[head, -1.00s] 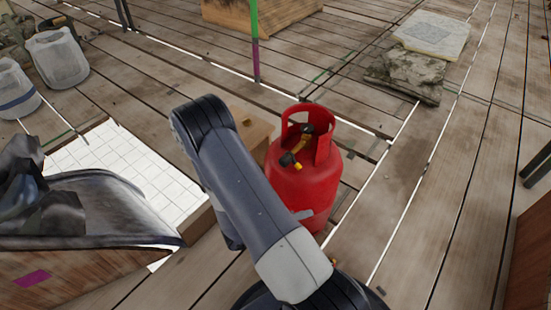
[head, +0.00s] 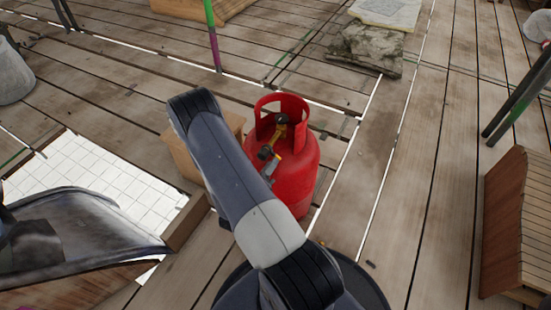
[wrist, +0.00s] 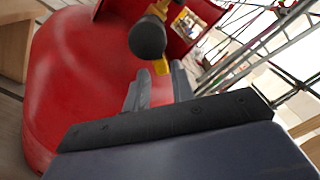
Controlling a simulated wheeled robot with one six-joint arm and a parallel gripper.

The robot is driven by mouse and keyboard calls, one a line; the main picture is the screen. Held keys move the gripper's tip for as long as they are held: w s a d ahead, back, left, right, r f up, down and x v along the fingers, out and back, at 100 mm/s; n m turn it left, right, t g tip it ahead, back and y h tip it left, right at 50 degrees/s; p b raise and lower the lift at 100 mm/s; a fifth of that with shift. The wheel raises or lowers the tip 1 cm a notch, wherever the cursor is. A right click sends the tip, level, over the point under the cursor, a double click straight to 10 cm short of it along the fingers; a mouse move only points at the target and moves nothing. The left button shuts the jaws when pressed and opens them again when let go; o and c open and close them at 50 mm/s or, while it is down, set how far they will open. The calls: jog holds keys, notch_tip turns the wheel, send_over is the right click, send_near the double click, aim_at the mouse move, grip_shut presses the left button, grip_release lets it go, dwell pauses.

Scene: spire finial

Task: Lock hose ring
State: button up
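A red gas cylinder (head: 298,185) with an open collar stands upright on the planks in the head view. Inside the collar is a brass valve (head: 279,134) with a black top. A black rounded hose fitting (head: 265,152) with a yellow tab (head: 274,157) juts out of it. The wrist view shows the fitting (wrist: 147,37) close up, its yellow tab (wrist: 161,67) pointing down. My gripper (wrist: 157,80) has its two grey fingers apart, just below the tab, with nothing seen between them. Whether they touch the tab is unclear. My arm hides most of the gripper in the head view.
A wooden box (head: 188,160) stands behind my arm, left of the cylinder. A white tiled panel (head: 110,185) and a dark sheet-covered crate (head: 80,235) lie at left. Stone slabs (head: 368,47) are behind. A shingled wooden piece (head: 520,225) stands at right. Planks right of the cylinder are clear.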

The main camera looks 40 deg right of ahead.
jog(key=shift+b+x, duration=0.3)
jog(key=shift+x, duration=1.85)
jog(key=shift+c, duration=0.3)
grip_shut()
